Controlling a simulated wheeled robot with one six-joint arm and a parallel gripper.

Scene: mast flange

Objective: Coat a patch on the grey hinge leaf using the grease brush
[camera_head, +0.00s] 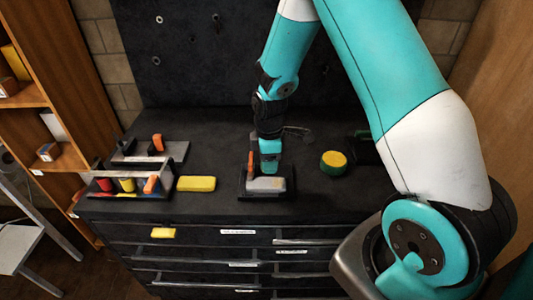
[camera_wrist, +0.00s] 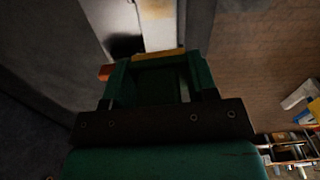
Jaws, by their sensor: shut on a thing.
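My gripper (camera_head: 270,168) points down over a low grey piece (camera_head: 266,185) on a dark base at the middle of the bench, which looks like the grey hinge leaf. An orange upright piece (camera_head: 250,163) stands just left of the gripper. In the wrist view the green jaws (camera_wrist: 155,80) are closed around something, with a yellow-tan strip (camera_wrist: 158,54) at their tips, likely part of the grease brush. The rest of the brush is hidden. A pale surface (camera_wrist: 158,25) with a dark patch lies beyond the tips; I cannot tell whether they touch.
A rack (camera_head: 130,190) with red, yellow and orange pieces stands at the bench's left. A yellow block (camera_head: 196,184) lies between it and the grey piece. A round green-and-yellow thing (camera_head: 333,162) sits to the right.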

